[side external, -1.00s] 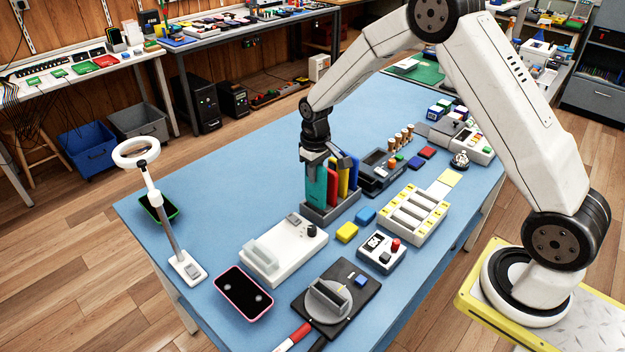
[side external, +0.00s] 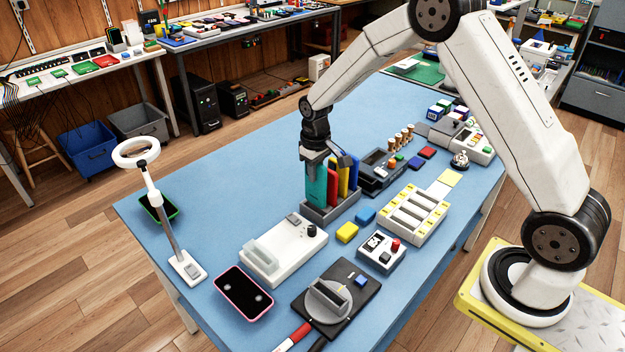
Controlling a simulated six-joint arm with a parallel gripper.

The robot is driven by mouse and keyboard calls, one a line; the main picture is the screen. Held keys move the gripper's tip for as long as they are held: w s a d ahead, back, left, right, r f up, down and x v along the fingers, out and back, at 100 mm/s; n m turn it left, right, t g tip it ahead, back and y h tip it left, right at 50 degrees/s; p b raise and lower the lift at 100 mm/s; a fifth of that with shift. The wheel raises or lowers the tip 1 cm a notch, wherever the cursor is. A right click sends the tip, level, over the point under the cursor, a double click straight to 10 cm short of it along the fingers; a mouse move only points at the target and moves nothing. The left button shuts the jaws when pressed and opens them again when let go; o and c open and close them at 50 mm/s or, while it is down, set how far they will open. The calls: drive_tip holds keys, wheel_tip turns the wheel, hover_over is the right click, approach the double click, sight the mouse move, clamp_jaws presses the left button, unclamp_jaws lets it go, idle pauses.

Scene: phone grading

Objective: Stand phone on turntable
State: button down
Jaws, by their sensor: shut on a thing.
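A rack (side external: 331,214) near the middle of the table holds several upright slabs that look like phones: teal (side external: 316,184), red (side external: 332,188), yellow (side external: 343,177) and blue (side external: 353,167). My gripper (side external: 317,160) points down at the rack's left end and is shut on the top of the teal phone, which still stands in the rack. The fingertips are small and partly hidden. The turntable, a grey round disc (side external: 318,303) with a raised slotted holder, sits on a black base (side external: 357,296) at the table's front. No phone stands in its holder.
A pink-edged phone (side external: 243,292) lies flat left of the turntable. A white device (side external: 283,252) and a small button box (side external: 381,252) stand between rack and turntable. A ring lamp (side external: 171,225) stands at left, beside a green-edged phone (side external: 153,209). The table's back left is clear.

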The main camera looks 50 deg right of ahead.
drive_tip(key=s+a+r, duration=0.2)
drive_tip(key=s+a, duration=0.6)
drive_tip(key=s, duration=0.2)
drive_tip(key=s+a+r, duration=0.3)
drive_tip(key=s+a, duration=0.6)
drive_tip(key=s, duration=0.1)
drive_tip(key=shift+a, duration=0.3)
drive_tip(key=shift+f, duration=0.1)
drive_tip(key=shift+f, duration=1.6)
drive_tip(key=shift+f, duration=2)
idle(0.9)
drive_tip(key=shift+c, duration=1.2)
unclamp_jaws()
